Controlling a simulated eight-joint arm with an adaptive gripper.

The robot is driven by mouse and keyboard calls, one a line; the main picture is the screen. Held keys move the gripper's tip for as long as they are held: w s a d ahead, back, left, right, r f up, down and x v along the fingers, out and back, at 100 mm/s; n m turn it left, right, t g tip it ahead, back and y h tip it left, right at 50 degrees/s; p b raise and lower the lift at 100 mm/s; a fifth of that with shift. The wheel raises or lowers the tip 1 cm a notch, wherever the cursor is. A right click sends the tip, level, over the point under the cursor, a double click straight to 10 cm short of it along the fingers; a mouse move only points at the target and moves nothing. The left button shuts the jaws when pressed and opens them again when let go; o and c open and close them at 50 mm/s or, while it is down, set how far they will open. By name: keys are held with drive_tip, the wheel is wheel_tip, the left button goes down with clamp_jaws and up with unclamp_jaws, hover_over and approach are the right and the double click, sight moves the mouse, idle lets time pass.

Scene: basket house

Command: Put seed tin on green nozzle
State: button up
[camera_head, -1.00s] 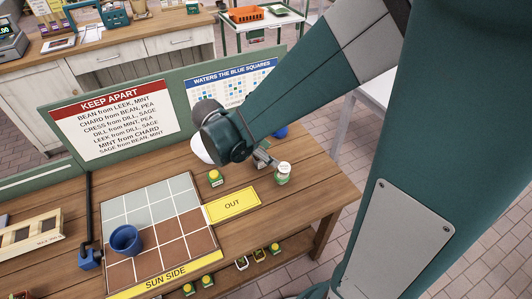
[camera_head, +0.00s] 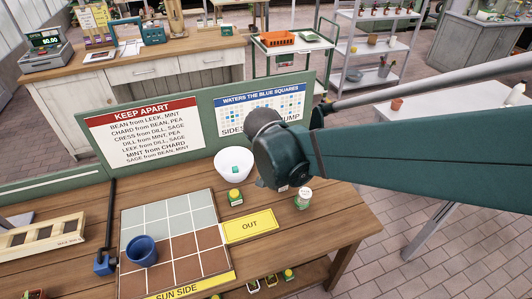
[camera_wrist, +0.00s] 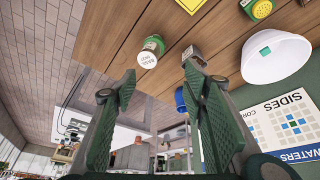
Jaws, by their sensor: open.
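A green tin with a white lid (camera_head: 303,198) stands on the wooden table, right of the yellow OUT card; it also shows in the wrist view (camera_wrist: 149,52). A green tin with a yellow lid (camera_head: 235,198) stands above the OUT card, and also shows in the wrist view (camera_wrist: 259,9). I cannot tell for sure which is the seed tin. My gripper (camera_wrist: 160,68) is open and empty, with the white-lidded tin beyond its fingertips. In the head view its fingers are hidden behind my wrist. I cannot make out a green nozzle.
A small grey box (camera_wrist: 192,52) stands near the white-lidded tin. A blue pot (camera_head: 142,251) stands on the tiled grid (camera_head: 180,224). A black post with a blue foot (camera_head: 104,264) and a wooden rack (camera_head: 42,242) are left.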

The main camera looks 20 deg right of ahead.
drive_tip(key=s+a+r+n+t+y, duration=0.4)
drive_tip(key=s+r+n, duration=0.4)
drive_tip(key=n, duration=0.2)
drive_tip(key=shift+a+r+n+t, duration=0.15)
drive_tip(key=shift+a+n+t, duration=0.15)
drive_tip(key=shift+a, duration=0.4)
drive_tip(key=shift+o, duration=0.6)
drive_tip(key=shift+w+d, duration=0.1)
idle(1.2)
drive_tip(key=n+g+p, duration=0.3)
drive_tip(key=n+g, duration=0.2)
drive_tip(key=n, duration=1.3)
hover_over(306, 192)
drive_tip(key=s, duration=0.1)
drive_tip(key=f, duration=1.6)
drive_tip(key=shift+a, duration=0.2)
drive_tip(key=shift+d+f+n, duration=0.2)
drive_tip(key=shift+f+n, duration=0.1)
drive_tip(key=shift+n, duration=0.2)
